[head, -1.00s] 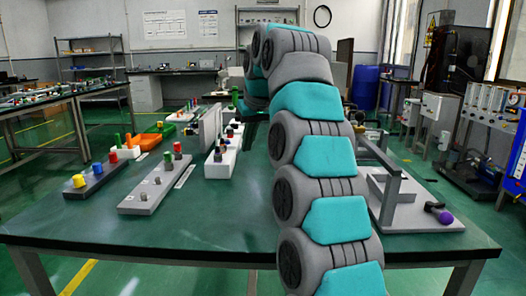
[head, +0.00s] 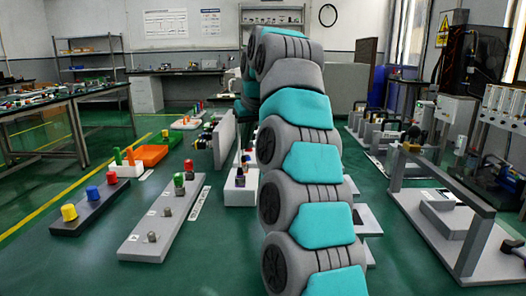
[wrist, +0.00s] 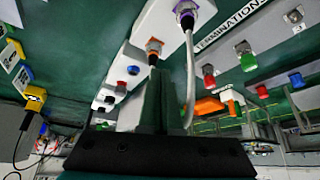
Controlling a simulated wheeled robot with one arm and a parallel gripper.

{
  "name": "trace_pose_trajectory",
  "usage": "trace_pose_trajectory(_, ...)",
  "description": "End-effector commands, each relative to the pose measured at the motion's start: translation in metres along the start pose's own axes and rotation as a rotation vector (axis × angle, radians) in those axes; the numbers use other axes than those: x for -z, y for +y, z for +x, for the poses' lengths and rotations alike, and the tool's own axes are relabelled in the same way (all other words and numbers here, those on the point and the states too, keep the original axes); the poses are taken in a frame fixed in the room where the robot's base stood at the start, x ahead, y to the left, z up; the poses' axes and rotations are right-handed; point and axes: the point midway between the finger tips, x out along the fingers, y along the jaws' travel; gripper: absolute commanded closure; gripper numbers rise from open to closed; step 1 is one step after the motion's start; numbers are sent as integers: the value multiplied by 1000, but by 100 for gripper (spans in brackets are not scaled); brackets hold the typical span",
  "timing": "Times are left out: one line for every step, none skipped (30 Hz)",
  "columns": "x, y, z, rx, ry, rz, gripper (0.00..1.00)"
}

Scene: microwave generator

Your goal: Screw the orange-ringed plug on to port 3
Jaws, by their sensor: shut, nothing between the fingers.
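In the wrist view the orange-ringed plug (wrist: 154,47) sits at the edge of a white block, its dark body toward my fingers. My gripper (wrist: 155,78) is shut and empty, its fingertips just below the plug in the picture; I cannot tell whether they touch. In the head view my arm hides the gripper and this plug. The grey port strip (head: 135,247) carries a red cap, a green cap (head: 179,181) and bare posts. The third post from the far end, apparently port 3 (head: 167,211), is bare; it seems to show in the wrist view (wrist: 293,17).
A purple-ringed plug (wrist: 185,10) with a white cable is beside the orange one. A dark strip (head: 95,212) with coloured caps and an orange tray (head: 150,155) lie left. A grey frame (head: 470,235) stands right. Green tabletop lies clear between the strips.

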Motion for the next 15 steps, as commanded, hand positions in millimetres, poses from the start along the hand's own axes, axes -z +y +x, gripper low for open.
trace_pose_trajectory(0,-2,1,3,1,-3,100)
trace_pose_trajectory(-1,-3,2,3,2,-4,100)
trace_pose_trajectory(-1,-2,3,3,3,-3,100)
trace_pose_trajectory(-2,-2,4,3,3,-3,100)
trace_pose_trajectory(-2,-2,5,4,3,-2,100)
trace_pose_trajectory(-3,-2,6,3,2,-4,100)
trace_pose_trajectory(-4,-3,7,4,2,-5,100)
trace_pose_trajectory(-4,-3,9,4,0,-6,100)
trace_pose_trajectory(-6,-2,11,4,-3,-7,100)
trace_pose_trajectory(-7,-3,13,5,-5,-9,100)
trace_pose_trajectory(-8,-2,15,4,-7,-9,100)
trace_pose_trajectory(-10,-1,17,3,-11,-6,100)
trace_pose_trajectory(-11,-1,19,4,-13,-6,100)
trace_pose_trajectory(-11,-1,20,3,-12,-5,100)
trace_pose_trajectory(-12,0,22,2,-9,-4,100)
